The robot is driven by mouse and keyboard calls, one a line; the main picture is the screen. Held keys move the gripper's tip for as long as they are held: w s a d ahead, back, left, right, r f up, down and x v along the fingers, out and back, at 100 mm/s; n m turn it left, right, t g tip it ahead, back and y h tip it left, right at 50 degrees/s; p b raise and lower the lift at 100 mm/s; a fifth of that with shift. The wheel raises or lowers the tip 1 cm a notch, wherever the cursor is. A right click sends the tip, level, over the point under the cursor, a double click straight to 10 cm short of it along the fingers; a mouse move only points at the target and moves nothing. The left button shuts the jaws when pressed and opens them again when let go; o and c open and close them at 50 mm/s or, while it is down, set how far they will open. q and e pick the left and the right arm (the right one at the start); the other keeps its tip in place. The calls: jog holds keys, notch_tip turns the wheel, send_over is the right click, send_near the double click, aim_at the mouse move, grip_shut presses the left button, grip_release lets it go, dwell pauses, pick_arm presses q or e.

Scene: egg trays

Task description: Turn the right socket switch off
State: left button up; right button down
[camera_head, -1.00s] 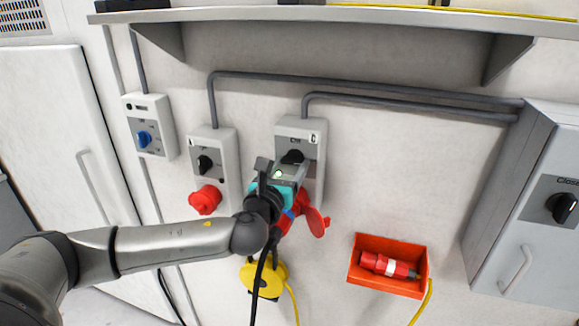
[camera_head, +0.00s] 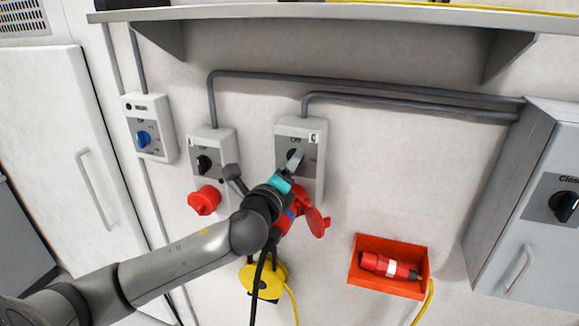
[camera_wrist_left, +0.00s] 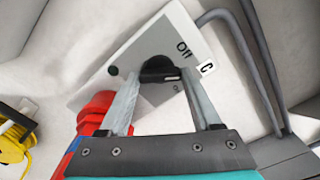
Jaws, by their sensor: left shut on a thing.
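The right socket is a light grey box (camera_head: 312,130) marked C, with a black rotary switch (camera_wrist_left: 157,67) on its face. An "Off" label shows beside the switch in the left wrist view. My left gripper (camera_head: 295,160) is at the front of this box, its fingers on either side of the switch and shut on it. The fingers partly hide the switch in the head view. A red plug (camera_head: 313,218) with an open red flap hangs below the box, partly behind my wrist. My right gripper is not in view.
The left socket (camera_head: 227,145) has a black switch and a red cap (camera_head: 204,200). A blue-switch box (camera_head: 155,108) hangs further left. A yellow reel (camera_head: 247,272) and an orange bin (camera_head: 394,292) are below. A shelf (camera_head: 350,15) overhangs above.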

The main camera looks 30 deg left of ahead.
pick_arm(q)
jog(key=n, duration=0.3)
jog(key=shift+n, duration=1.9)
jog(key=o, duration=1.4)
jog(key=shift+s, duration=0.1)
jog(key=shift+v, duration=7.55)
